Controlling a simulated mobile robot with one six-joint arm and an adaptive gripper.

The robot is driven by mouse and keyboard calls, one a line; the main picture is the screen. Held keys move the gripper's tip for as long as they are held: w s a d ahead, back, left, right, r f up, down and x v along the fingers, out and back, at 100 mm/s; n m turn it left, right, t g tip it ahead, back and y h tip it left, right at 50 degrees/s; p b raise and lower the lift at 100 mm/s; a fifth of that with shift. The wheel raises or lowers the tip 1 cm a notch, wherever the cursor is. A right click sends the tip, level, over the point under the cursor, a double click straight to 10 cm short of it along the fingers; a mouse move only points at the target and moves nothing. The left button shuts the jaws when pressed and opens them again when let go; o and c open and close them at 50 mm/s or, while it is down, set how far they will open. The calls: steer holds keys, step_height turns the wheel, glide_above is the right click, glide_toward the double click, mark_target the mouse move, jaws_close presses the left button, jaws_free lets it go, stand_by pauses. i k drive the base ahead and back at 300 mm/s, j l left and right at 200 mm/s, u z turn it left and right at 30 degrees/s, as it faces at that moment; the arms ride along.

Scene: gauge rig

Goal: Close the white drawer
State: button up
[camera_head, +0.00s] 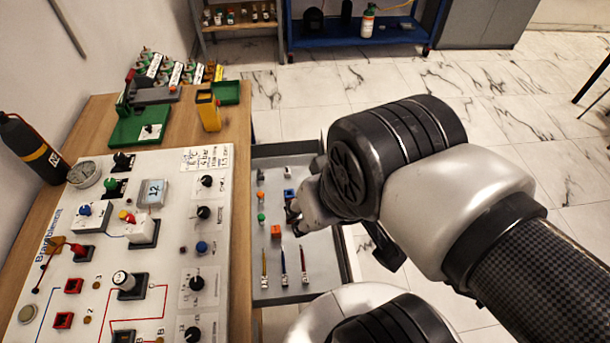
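The drawer (326,262) is pulled out from the right side of the wooden workbench (238,135). Its inside is pale grey with dark rims. It holds small coloured blocks, such as an orange one (277,231) and a blue one (289,194), and pen-like tools (284,266) near its close end. The drawer's front is mostly hidden behind my arm.
A white gauge panel (170,255) with knobs, switches and a display covers the bench left of the drawer. A yellow device (207,110) and a green-based tool (138,125) stand behind it. A blue shelf (355,38) stands at the back. Marble floor beyond the drawer is clear.

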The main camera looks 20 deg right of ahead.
mark_target(330, 262)
steer(key=k+l+u, duration=0.1)
steer(key=l, duration=0.3)
steer(key=k+l+u, duration=0.1)
steer(key=l, duration=0.3)
steer(key=k+l+u, duration=0.1)
steer(key=l, duration=0.3)
steer(key=k+l+u, duration=0.1)
steer(key=k+l, duration=0.15)
steer(key=l, duration=0.15)
steer(key=i+l+u, duration=0.1)
steer(key=i+u, duration=0.2)
steer(key=i+l+u, duration=0.2)
steer(key=i+u, duration=0.15)
steer(key=i, duration=0.1)
